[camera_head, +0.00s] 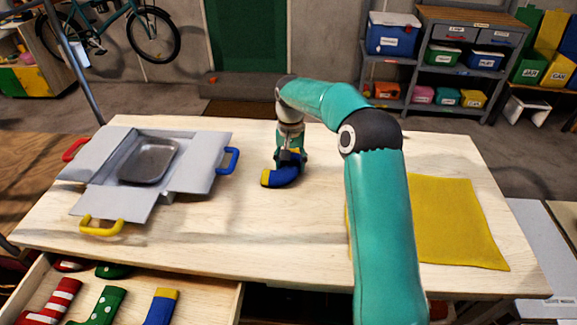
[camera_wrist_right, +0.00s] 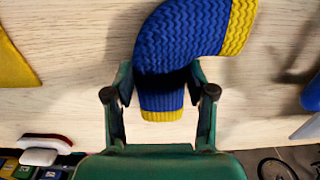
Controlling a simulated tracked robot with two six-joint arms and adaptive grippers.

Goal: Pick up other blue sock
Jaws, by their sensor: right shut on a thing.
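A blue sock with a yellow toe and yellow cuff (camera_head: 282,178) is at the table's middle. It fills the top of the right wrist view (camera_wrist_right: 180,45), a ribbed blue knit bent in a curve. My right gripper (camera_head: 290,157) reaches down onto it from above, and in the right wrist view its fingers (camera_wrist_right: 160,92) stand on either side of the sock, shut on it. I cannot tell whether the sock touches the table. Another blue sock with a yellow band (camera_head: 160,308) lies in the open drawer (camera_head: 205,300). My left gripper is out of view.
A grey box with open flaps and coloured handles (camera_head: 95,158) stands left on the table (camera_head: 250,240), with a metal tray (camera_head: 148,162) inside. A yellow cloth (camera_head: 455,222) lies right. The drawer also holds a striped sock (camera_head: 52,305) and a green dotted sock (camera_head: 100,305).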

